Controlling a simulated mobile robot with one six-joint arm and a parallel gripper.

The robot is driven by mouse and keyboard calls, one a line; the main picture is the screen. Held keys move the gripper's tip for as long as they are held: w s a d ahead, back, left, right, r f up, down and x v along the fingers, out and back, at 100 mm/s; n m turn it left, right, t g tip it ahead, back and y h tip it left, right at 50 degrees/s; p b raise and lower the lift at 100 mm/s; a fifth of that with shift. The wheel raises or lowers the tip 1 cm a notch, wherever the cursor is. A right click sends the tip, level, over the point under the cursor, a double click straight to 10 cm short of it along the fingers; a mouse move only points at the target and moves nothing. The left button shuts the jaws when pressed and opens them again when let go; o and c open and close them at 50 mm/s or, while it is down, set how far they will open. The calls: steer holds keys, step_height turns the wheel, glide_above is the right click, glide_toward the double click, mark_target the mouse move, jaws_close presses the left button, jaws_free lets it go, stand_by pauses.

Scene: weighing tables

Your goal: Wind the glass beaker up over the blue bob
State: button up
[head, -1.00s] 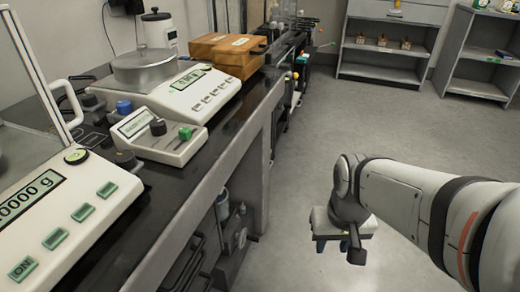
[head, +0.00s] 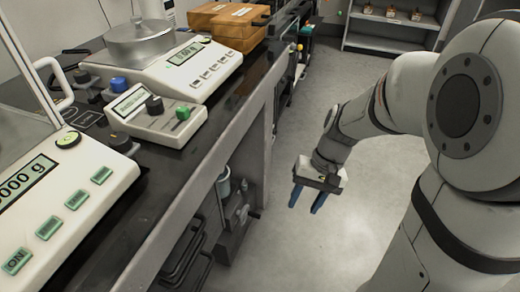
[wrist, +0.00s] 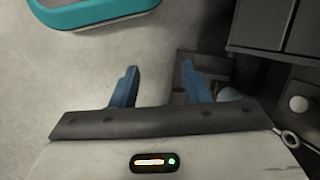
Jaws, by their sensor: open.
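My gripper (head: 306,202) is open and empty in the head view, its two blue fingers pointing down over the floor to the right of the bench. In the wrist view my gripper (wrist: 160,70) also shows both fingers apart with nothing between them. I cannot make out a glass beaker or a blue bob for certain in either view. A small greyish cylindrical vessel (head: 223,185) shows under the bench, left of my gripper and apart from it; I cannot tell whether it is the beaker.
The black bench (head: 195,150) carries a near scale (head: 95,170), a small control box (head: 160,118) and a farther scale (head: 190,72). Brown boxes (head: 240,30) stand behind. A teal-rimmed object (wrist: 100,14) shows in the wrist view. The floor (head: 285,250) is clear.

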steer(key=w+a+f+m+g+y, duration=0.2)
steer(key=w+a+f+y, duration=0.25)
steer(key=w+f, duration=0.25)
steer(key=m+t+y+p, duration=0.2)
steer(key=m+t+y, duration=0.2)
steer(key=m+y, duration=0.3)
glide_above(259, 217)
steer(key=s+d, duration=0.2)
steer(key=d, duration=0.4)
step_height(259, 217, down, 18)
steer(key=n+y, duration=0.1)
step_height(259, 217, down, 13)
steer(key=m+t+y, duration=0.1)
steer(key=m+t, duration=0.3)
steer(key=t, duration=0.2)
steer(key=x, duration=0.2)
steer(key=b+x, duration=0.1)
steer(key=x, duration=0.3)
steer(key=shift+w+a+r+b, duration=0.15)
steer(key=shift+w+a+b, duration=0.1)
steer(key=shift+w+b, duration=0.15)
steer(key=shift+c, duration=0.5)
steer(key=shift+m, duration=0.3)
jaws_close()
